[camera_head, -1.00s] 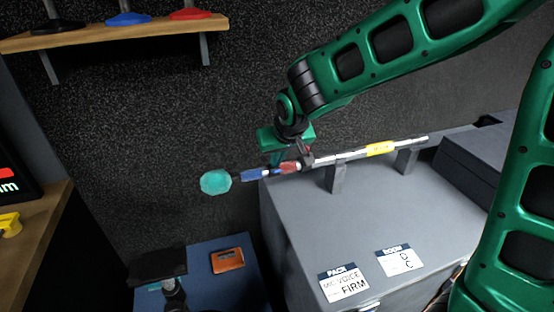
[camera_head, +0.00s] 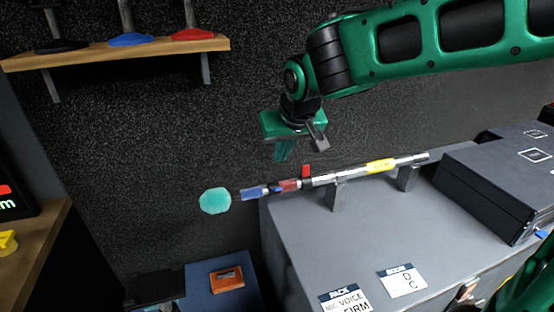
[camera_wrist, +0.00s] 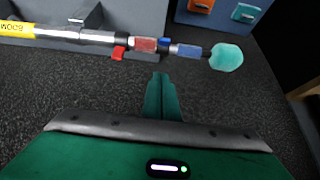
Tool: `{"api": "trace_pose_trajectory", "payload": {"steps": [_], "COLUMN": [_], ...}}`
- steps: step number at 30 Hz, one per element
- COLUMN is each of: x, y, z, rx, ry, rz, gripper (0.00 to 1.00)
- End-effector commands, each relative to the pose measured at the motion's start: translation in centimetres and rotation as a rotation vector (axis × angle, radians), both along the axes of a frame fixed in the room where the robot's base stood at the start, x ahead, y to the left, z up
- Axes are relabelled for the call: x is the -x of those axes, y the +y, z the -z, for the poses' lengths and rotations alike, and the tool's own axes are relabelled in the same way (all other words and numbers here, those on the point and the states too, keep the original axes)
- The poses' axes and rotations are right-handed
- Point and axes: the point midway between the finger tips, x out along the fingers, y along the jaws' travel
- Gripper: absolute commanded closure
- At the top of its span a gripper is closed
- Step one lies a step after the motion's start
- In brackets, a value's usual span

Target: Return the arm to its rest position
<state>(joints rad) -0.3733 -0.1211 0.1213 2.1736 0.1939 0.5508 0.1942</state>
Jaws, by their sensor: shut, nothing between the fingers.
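My green arm reaches in from the upper right in the head view. My gripper (camera_head: 283,152) hangs above the boom pole, apart from it, with its fingers together and nothing between them. The wrist view also shows the closed green fingertips (camera_wrist: 162,82). The silver boom pole (camera_head: 340,174) with a yellow label lies across two grey supports on a grey case. A microphone with red and blue bands and a teal foam tip (camera_head: 215,200) extends from its left end. A small red lever (camera_head: 306,171) stands up at the joint.
The grey case (camera_head: 320,235) carries cards reading "PACK" (camera_head: 345,302) and "BOOM" (camera_head: 402,281). A darker box (camera_head: 490,190) sits at its right. A wooden shelf (camera_head: 120,52) with black, blue and red bases is at upper left. An orange item (camera_head: 227,279) lies on a blue surface.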

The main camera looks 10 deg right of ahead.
Motion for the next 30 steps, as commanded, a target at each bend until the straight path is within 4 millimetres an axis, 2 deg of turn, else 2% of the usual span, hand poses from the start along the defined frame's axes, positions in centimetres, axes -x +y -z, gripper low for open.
{"api": "trace_pose_trajectory", "payload": {"steps": [5,16,19,20,23,26,30], "x": [0.8,1.0,1.1,1.2,2.0,3.8,7.8], "y": [-0.1,0.0,-0.9,-1.5,-5.0,-9.9,-16.9], "z": [-1.0,-1.1,-0.9,-0.8,-0.3,0.6,2.1], "rx": [0.000,0.001,0.004,0.007,0.020,0.035,0.044], "ry": [-0.001,0.000,0.006,0.012,0.042,0.094,0.183], "rz": [0.000,-0.001,0.012,0.021,0.075,0.156,0.280], "gripper": [1.00,1.00,1.00,1.00,1.00,1.00,1.00]}}
